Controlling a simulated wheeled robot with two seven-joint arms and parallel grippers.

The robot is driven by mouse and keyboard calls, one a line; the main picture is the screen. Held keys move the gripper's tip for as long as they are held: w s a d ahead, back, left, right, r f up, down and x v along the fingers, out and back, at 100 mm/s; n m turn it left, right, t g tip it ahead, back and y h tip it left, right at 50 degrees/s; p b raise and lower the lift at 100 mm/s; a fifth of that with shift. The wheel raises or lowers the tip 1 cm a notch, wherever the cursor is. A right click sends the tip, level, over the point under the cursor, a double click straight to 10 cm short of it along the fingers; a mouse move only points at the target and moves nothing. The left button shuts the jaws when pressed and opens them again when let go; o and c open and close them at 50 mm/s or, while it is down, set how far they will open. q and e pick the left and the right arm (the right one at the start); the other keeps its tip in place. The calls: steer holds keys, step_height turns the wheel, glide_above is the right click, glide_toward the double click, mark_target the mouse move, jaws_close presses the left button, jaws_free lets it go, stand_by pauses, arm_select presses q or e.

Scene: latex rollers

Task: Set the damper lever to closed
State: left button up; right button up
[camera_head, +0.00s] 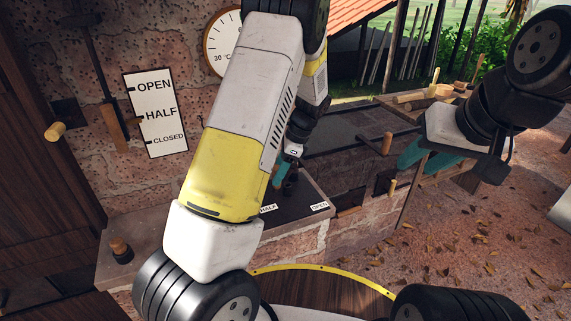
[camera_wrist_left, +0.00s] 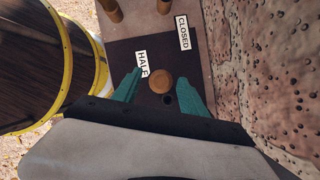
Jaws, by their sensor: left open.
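A dark plate (camera_head: 301,199) on the brick ledge carries a HALF label (camera_head: 268,208) and an OPEN label (camera_head: 320,206). In the left wrist view, a CLOSED label (camera_wrist_left: 184,32) also shows. A round wooden knob (camera_wrist_left: 160,85), seen end on, is nearer HALF (camera_wrist_left: 142,64) than CLOSED. My left gripper (camera_wrist_left: 157,92) is open, with its teal fingers apart on either side of the knob; contact cannot be told. In the head view my left arm hides the knob. My right gripper (camera_head: 428,158) is at the right, its teal fingers apart and empty.
A wall sign (camera_head: 157,112) reads OPEN, HALF, CLOSED beside a hanging wooden handle (camera_head: 114,128). A wooden peg (camera_head: 55,131) and a dial (camera_head: 220,40) are on the wall. A wooden knob (camera_head: 119,246) stands on the ledge. Rough stone (camera_wrist_left: 280,75) borders the plate closely.

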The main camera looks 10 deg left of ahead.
arm_select(q)
steer(key=shift+x, duration=1)
jaws_close()
stand_by(0.7)
